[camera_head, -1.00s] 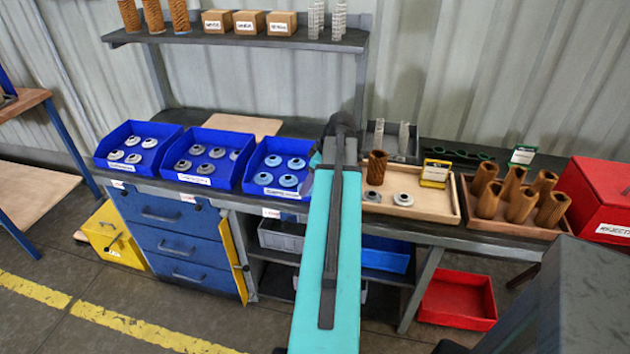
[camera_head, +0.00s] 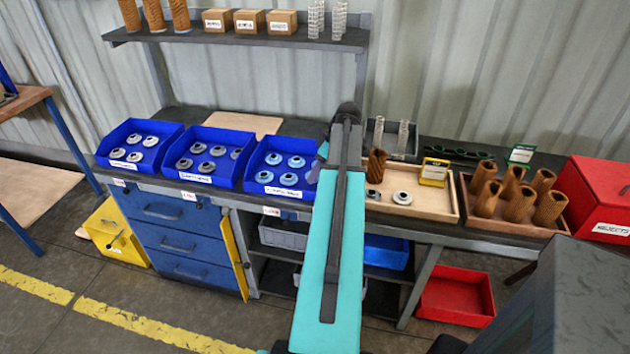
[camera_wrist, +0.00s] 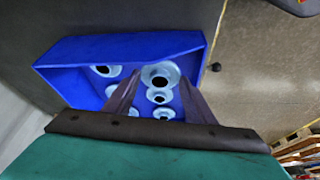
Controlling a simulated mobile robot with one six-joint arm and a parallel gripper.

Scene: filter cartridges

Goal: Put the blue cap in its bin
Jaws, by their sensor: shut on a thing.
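My gripper (camera_wrist: 162,74) is shut on a pale blue cap (camera_wrist: 160,76), a ring with a dark centre hole, larger in the wrist view than the other caps. It is held over the blue bin (camera_wrist: 120,46), which holds several similar pale blue caps (camera_wrist: 160,96). Whether the held cap touches those below cannot be told. In the head view this bin (camera_head: 250,170) is the rightmost of three blue bins, just left of my arm. My gripper shows there only as a sliver (camera_head: 318,165); my arm hides the rest and the held cap.
Two other blue bins, the left one (camera_head: 107,145) and the middle one (camera_head: 190,140), hold grey caps. Right of my arm, a wooden tray (camera_head: 440,206) holds a brown cartridge (camera_head: 376,165) and grey caps. A shelf (camera_head: 240,40) overhangs the bench's back.

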